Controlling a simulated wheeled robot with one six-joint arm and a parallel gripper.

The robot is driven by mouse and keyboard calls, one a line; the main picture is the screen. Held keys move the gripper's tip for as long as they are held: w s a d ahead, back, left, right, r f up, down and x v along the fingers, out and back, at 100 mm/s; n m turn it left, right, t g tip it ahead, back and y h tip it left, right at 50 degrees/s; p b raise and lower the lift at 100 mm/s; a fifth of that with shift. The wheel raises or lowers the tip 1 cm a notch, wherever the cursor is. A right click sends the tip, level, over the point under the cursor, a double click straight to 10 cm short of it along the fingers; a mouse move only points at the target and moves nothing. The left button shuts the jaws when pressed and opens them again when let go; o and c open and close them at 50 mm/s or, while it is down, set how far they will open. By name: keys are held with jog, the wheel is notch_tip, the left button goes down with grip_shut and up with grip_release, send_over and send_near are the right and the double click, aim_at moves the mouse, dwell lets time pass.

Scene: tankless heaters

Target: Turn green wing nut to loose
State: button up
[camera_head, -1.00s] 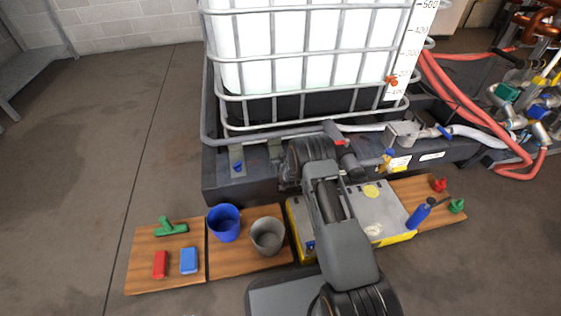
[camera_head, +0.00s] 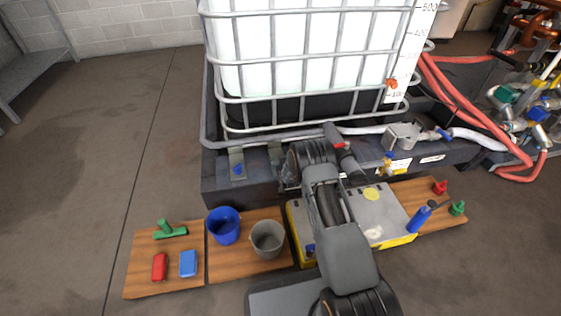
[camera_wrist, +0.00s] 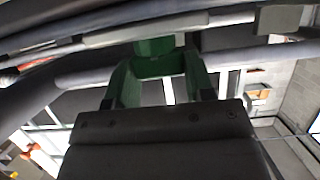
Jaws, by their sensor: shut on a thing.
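The green wing nut (camera_wrist: 153,48) is at the upper middle of the wrist view, beneath a grey pipe-like bar. My gripper (camera_wrist: 157,66) is shut on it, with one finger at each side. The nut's exact angle is hard to tell in this close, dim view. In the head view my arm reaches forward to the dark base below the caged white tank, and it hides the green wing nut and my fingertips.
Blue wing nuts show on the dark base (camera_head: 215,181) left (camera_head: 238,169) and right of my arm. A toolbox (camera_head: 385,212), blue bucket (camera_head: 223,226), grey bucket (camera_head: 267,240) and blue bottle (camera_head: 420,215) stand in front. Open floor lies left.

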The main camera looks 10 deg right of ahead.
jog(key=shift+d+n+y, duration=0.1)
jog(key=shift+n+y, duration=0.2)
jog(key=shift+y, duration=0.1)
jog(key=n+g+y, duration=0.1)
jog(key=n+y, duration=0.2)
jog(key=y, duration=0.1)
jog(key=shift+d+n, duration=0.15)
jog(key=shift+n, duration=0.15)
jog(key=shift+w+d+n+g+y, duration=0.15)
jog(key=shift+n+g+y, duration=1.45)
jog(key=shift+n+y, duration=0.9)
jog(key=o, duration=0.9)
jog(key=p+v, duration=0.3)
jog(key=v, duration=0.3)
jog(key=shift+d+r, duration=0.15)
jog(key=shift+r, duration=0.05)
jog(key=shift+s+d+r+p, duration=0.1)
jog(key=shift+s+d+p, duration=0.25)
jog(key=shift+s, duration=0.1)
